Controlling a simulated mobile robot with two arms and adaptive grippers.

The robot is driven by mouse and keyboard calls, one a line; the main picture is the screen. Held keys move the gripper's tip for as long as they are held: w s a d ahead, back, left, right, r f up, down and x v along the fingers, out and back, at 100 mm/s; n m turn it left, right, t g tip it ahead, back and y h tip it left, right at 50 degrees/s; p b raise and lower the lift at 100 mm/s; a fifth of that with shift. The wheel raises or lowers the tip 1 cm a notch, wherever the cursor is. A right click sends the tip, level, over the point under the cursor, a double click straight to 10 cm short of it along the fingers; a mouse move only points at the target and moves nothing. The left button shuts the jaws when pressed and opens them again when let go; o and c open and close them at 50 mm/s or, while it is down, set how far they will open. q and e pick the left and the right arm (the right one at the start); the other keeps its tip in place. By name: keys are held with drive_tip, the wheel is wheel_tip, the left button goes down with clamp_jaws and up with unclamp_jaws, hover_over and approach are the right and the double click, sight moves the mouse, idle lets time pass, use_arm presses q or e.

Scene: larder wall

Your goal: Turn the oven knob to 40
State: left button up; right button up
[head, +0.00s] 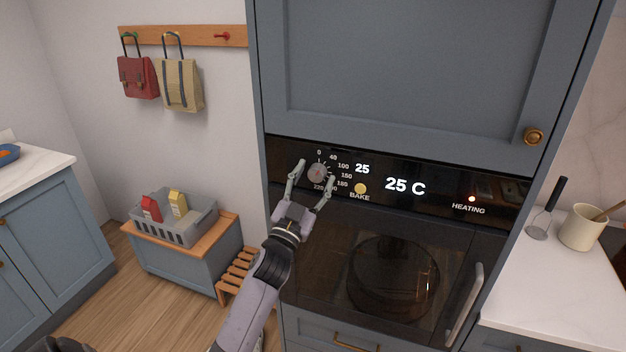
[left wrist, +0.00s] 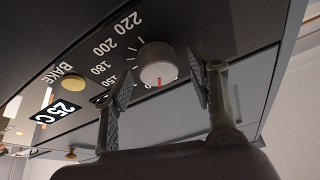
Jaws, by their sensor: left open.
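The oven knob (head: 317,173) is a round grey dial with a red pointer mark, on the black oven panel (head: 430,190). My left gripper (head: 315,172) is open, with one finger on each side of the knob. In the left wrist view the knob (left wrist: 157,64) sits between the spread fingers (left wrist: 160,90), with gaps visible. My right gripper is not in view.
A yellow BAKE button (head: 360,188) is close to the right finger. A red light glows above HEATING (head: 468,209). The oven door handle (head: 466,305) is below right. A grey crate (head: 175,226) stands on a low cabinet to the left.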

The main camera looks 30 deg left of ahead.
use_arm(q)
drive_tip(key=shift+s+f, duration=0.2)
drive_tip(key=shift+s, duration=0.05)
drive_tip(key=v, duration=1.1)
drive_tip(key=shift+s, duration=0.2)
